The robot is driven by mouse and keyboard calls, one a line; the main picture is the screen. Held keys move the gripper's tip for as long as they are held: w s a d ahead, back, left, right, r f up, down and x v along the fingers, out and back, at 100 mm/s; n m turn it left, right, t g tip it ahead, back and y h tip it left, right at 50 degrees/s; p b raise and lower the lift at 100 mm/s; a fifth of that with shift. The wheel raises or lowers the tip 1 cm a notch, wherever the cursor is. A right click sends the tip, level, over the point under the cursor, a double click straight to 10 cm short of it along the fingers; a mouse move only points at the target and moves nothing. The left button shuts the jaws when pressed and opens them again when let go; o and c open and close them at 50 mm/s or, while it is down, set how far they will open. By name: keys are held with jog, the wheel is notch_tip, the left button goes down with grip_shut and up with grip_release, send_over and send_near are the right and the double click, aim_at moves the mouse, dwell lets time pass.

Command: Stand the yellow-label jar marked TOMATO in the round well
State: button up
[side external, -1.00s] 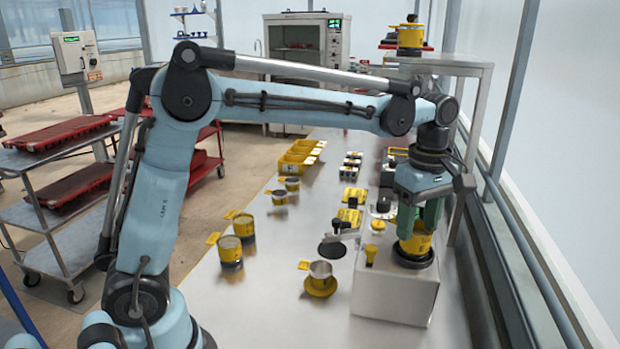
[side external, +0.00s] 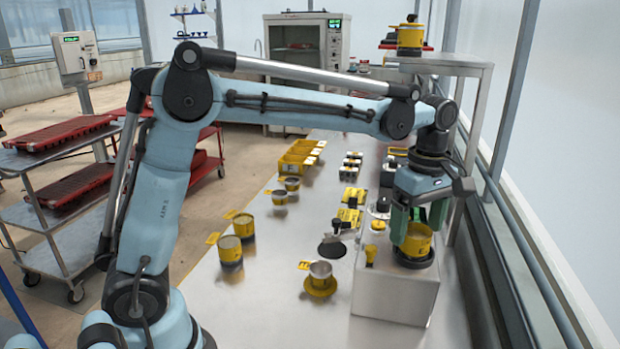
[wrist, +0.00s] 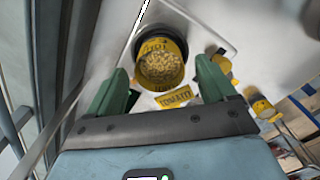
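The yellow-label jar (side external: 416,243) stands upright in the dark round well (side external: 414,261) on top of the steel block. In the wrist view, the jar (wrist: 158,77) is open-topped and full of pale seeds, and its yellow tag (wrist: 174,97) reads TOMATO. My gripper (side external: 419,222) is over the block with its green fingers on either side of the jar. The wrist view shows gaps between the jar and both fingers of my gripper (wrist: 161,68), so it is open. The underside of the jar is hidden in the well.
The window wall is close on the right.

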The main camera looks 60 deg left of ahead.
notch_tip(320, 180, up, 12)
jog(key=s+a+f+m+t, duration=0.2)
jog(key=s+f+m+t, duration=0.1)
jog(key=s+f+m, duration=0.4)
jog(key=s+a+f+m+t, duration=0.3)
jog(key=s+f+m, duration=0.4)
jog(key=m, duration=0.3)
jog(key=shift+s+a+f+t, duration=0.15)
jog(key=shift+s+a+t, duration=0.15)
jog(key=shift+s+t, duration=0.3)
dwell(0.9)
